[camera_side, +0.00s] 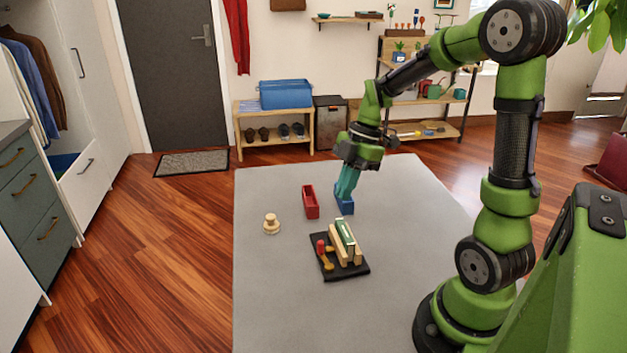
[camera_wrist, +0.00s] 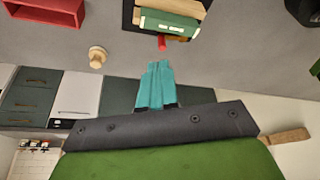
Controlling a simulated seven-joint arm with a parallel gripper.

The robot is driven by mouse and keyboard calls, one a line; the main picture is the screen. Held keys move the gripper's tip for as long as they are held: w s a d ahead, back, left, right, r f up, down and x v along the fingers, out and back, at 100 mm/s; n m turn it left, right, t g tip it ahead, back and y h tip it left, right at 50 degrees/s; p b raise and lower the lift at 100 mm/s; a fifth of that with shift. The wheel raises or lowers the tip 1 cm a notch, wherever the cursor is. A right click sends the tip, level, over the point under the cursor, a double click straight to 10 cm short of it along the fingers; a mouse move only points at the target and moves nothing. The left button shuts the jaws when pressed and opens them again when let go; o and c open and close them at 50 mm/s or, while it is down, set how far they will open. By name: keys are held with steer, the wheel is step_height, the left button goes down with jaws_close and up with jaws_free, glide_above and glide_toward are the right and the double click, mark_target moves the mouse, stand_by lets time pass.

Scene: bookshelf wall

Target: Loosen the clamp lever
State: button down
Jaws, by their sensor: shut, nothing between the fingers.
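The clamp stands on a dark base plate (camera_side: 349,273) on the grey mat in the side view. A green block (camera_side: 345,235) sits between pale wooden jaws. A lever with a red end (camera_side: 320,247) and a yellowish part (camera_side: 327,263) is on its left side. In the wrist view the red end (camera_wrist: 162,42) shows just beyond my fingertips, below the green block (camera_wrist: 168,25). My gripper (camera_side: 345,196) has teal fingers, shut and empty, in the side view at the blue bin, behind the clamp. The fingers (camera_wrist: 159,64) are together in the wrist view. Whether they touch the bin cannot be told.
A blue bin (camera_side: 346,208) and a red bin (camera_side: 310,202) stand behind the clamp. A pale wooden knob-like piece (camera_side: 271,224) stands on the left. The red bin (camera_wrist: 45,11) and wooden piece (camera_wrist: 97,56) also show in the wrist view. The front-left mat (camera_side: 270,310) is clear.

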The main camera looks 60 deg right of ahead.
glide_above(324, 254)
steer(key=d, duration=0.3)
step_height(324, 254, down, 9)
steer(key=shift+w+d+f, duration=0.1)
